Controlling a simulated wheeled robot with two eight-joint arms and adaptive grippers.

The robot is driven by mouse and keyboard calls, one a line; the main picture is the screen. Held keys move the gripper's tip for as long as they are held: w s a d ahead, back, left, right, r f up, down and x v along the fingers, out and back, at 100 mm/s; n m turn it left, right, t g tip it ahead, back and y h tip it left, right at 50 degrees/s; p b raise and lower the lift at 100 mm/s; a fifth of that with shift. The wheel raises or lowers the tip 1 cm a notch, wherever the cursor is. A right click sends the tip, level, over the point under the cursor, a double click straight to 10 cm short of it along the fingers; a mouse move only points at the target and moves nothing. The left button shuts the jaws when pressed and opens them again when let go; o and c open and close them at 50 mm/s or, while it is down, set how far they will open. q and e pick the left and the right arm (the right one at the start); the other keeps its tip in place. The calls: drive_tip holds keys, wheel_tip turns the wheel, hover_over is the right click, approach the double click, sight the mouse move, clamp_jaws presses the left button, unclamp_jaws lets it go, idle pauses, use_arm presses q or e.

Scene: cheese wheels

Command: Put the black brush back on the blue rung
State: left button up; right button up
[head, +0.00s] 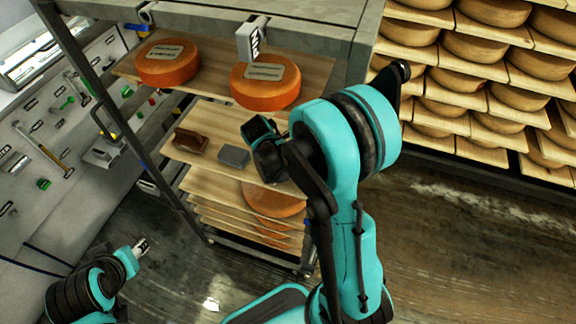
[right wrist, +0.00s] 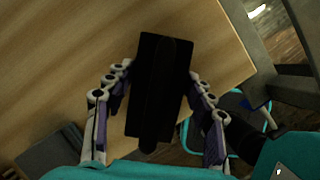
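The black brush (right wrist: 160,85) is between the fingers of my right gripper (right wrist: 160,100) in the right wrist view, with the fingers against its two sides. It is over a wooden board (right wrist: 60,70). In the head view my right arm hides the brush and fingers. Blue parts show on the rack's left side, one low on the post (head: 143,164) and one near the top (head: 136,27); I cannot tell which is the blue rung. My left gripper (head: 140,248) is at the lower left, away from the rack; its fingers are too small to read.
A brown brush (head: 191,141) and a grey block (head: 234,156) lie on the rack's middle board (head: 205,115). Orange cheese wheels (head: 167,63) sit above. Tools hang on the left wall panel (head: 45,120). Cheese shelves stand at right. The floor (head: 440,230) there is clear.

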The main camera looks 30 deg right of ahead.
drive_tip(key=shift+o, duration=0.5)
drive_tip(key=shift+r, duration=0.25)
drive_tip(key=a+r+p, duration=0.1)
drive_tip(key=a+r, duration=0.1)
drive_tip(key=r, duration=0.1)
drive_tip(key=shift+s+a+p, duration=0.15)
drive_tip(key=shift+a+p, duration=0.15)
drive_tip(key=shift+p, duration=0.1)
drive_tip(key=s+a+p, duration=0.1)
drive_tip(key=a, duration=0.9)
drive_tip(key=s+r+m+t+y, duration=0.2)
drive_tip(key=s+r+m+t, duration=0.1)
drive_tip(key=s+r+m, duration=0.2)
drive_tip(key=s+d+r+m+t+y, duration=0.1)
drive_tip(key=s+r+m+t+y, duration=0.1)
drive_tip(key=s+r+m, duration=0.3)
wheel_tip(320, 180, up, 4)
drive_tip(key=m+t, duration=0.1)
drive_tip(key=m, duration=0.5)
drive_tip(key=shift+d+r+m+t, duration=0.2)
drive_tip(key=shift+d+m+t, duration=0.1)
drive_tip(key=shift+m, duration=0.1)
